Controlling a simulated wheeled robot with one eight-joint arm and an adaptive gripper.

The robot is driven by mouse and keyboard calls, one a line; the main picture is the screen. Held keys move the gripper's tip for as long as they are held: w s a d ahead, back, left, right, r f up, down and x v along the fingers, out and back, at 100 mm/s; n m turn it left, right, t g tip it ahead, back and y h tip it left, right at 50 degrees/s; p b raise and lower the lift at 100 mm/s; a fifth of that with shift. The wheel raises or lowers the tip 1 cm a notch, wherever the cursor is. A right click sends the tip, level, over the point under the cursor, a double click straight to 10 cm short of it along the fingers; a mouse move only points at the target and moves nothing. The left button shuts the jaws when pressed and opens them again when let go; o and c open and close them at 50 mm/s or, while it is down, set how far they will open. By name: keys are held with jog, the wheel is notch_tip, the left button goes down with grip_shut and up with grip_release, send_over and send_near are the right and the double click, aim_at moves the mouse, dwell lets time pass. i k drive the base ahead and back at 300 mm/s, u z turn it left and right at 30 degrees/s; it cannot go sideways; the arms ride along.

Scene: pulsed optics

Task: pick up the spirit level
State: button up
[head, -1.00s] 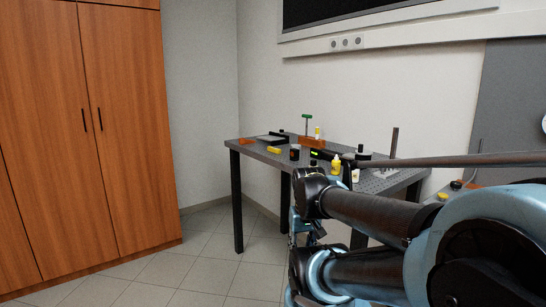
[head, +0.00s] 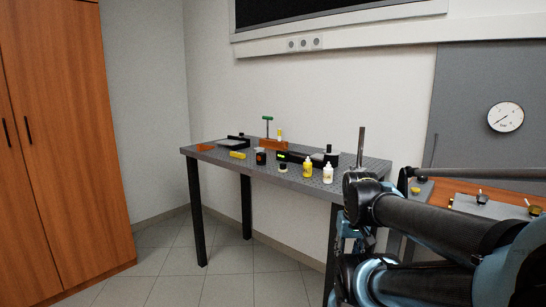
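A small yellow bar (head: 238,154) lies flat near the front left edge of the grey table; it looks like the spirit level, but it is too small to be sure. A black oblong piece with a bright green patch (head: 284,157) lies farther right. My arm's dark and blue links fill the lower right of the head view, well to the right of the yellow bar. Small dark and blue parts at the arm's end hang beside the table's right side. I cannot make out the fingers, and I see nothing held.
A dark jar (head: 261,156), a yellow bottle (head: 307,168) and a white bottle (head: 328,173) stand along the table (head: 205,157). An orange block (head: 271,144) and upright post (head: 361,146) are behind. A wooden cabinet (head: 65,130) stands left. The floor before the table is clear.

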aim_at(233, 154)
jog(key=z, duration=1.9)
jog(key=k, duration=1.9)
jog(key=u, duration=1.9)
jog(key=i, duration=1)
